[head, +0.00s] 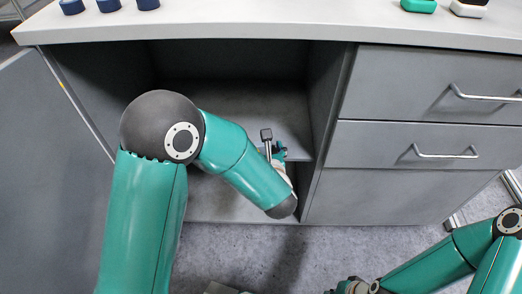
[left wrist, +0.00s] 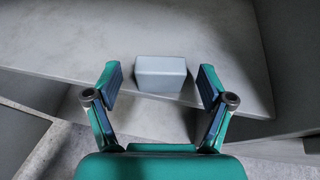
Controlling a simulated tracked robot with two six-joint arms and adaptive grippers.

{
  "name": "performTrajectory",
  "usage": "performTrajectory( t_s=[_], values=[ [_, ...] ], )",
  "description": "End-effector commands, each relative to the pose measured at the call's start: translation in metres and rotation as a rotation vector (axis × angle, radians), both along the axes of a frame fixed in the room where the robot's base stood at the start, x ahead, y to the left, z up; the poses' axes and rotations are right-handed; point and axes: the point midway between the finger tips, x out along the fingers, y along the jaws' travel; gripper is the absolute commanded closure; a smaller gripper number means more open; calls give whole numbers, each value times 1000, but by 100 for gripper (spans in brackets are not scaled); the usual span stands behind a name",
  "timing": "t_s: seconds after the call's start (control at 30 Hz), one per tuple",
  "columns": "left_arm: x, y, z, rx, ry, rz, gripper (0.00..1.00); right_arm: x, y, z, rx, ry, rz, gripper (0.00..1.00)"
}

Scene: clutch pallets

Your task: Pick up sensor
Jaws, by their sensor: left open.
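A plain light-grey box (left wrist: 161,75), which I take to be the sensor, sits on a grey shelf (left wrist: 60,45) near its front edge in the left wrist view. My left gripper (left wrist: 160,76) is open, with one finger to each side of the box and a gap on both sides. How far the fingertips are from it in depth I cannot tell. In the head view my left gripper (head: 279,152) reaches into the cabinet, and I cannot make out the box there. My right gripper (head: 350,287) is cut off by the bottom edge.
The open cabinet (head: 328,130) has side walls close around my left arm and a worktop (head: 280,28) above. Drawers with handles (head: 447,152) are to the right. Dark blue round items (head: 108,5), a green item (head: 418,5) and a white-and-black item (head: 468,8) stand on the worktop.

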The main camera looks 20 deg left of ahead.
Motion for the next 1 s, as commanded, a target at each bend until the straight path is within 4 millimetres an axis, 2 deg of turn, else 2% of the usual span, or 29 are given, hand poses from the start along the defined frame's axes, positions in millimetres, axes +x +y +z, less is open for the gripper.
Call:
performTrajectory(
  t_s=[0.13,0.4,0.77,0.8,1.0],
  values=[
    [13,6,-7,0,0,1,19,0,0,-5,0,0,0,100],
    [15,7,-6,0,0,-1,20,0,0,-4,0,0,0,100],
    [15,6,-6,0,0,-1,80,0,0,-4,0,0,0,100],
    [15,6,-6,0,0,-1,84,0,0,-4,0,0,0,100],
    [15,6,-5,0,0,-1,84,0,0,-4,0,0,0,100]
  ],
)
